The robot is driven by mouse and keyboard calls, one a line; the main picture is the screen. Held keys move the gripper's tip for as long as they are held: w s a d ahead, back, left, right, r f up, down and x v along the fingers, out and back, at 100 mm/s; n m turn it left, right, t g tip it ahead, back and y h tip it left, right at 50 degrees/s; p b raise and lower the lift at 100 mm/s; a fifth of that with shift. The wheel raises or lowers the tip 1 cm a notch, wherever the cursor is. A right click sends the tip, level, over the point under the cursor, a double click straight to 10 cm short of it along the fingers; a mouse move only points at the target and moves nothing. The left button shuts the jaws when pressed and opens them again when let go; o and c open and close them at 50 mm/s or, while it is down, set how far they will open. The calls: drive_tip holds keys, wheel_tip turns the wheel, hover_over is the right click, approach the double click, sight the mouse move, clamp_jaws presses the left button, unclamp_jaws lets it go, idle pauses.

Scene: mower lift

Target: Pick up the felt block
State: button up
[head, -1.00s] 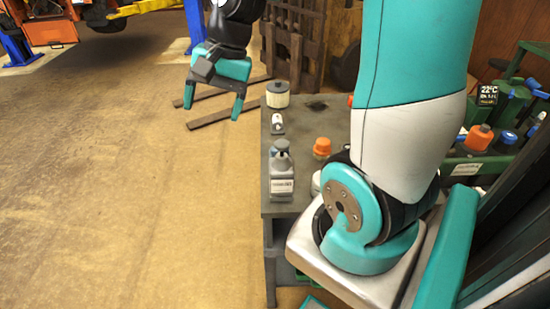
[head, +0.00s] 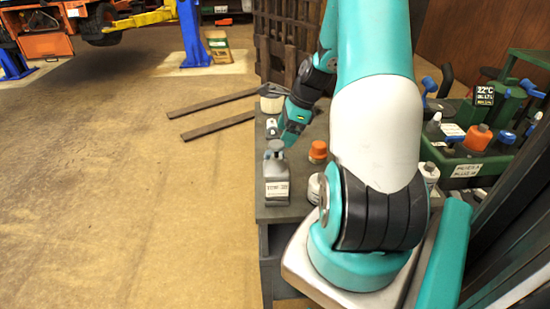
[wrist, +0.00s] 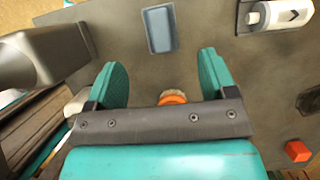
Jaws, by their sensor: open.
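A small blue-grey rectangular block (wrist: 159,29) lies on the dark tabletop in the wrist view, above and ahead of the fingertips; it looks most like the felt block, though its material cannot be told for sure. In the head view my gripper (head: 290,138) hangs over the table, just beyond the grey bottle.
A grey bottle (head: 276,180) stands close on the left in the wrist view (wrist: 45,55). A white bottle (wrist: 280,14) lies at upper right. An orange-capped container (head: 318,151) stands near the gripper. Bare tabletop surrounds the block.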

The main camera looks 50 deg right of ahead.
drive_tip(key=x, duration=0.8)
drive_tip(key=c, duration=1)
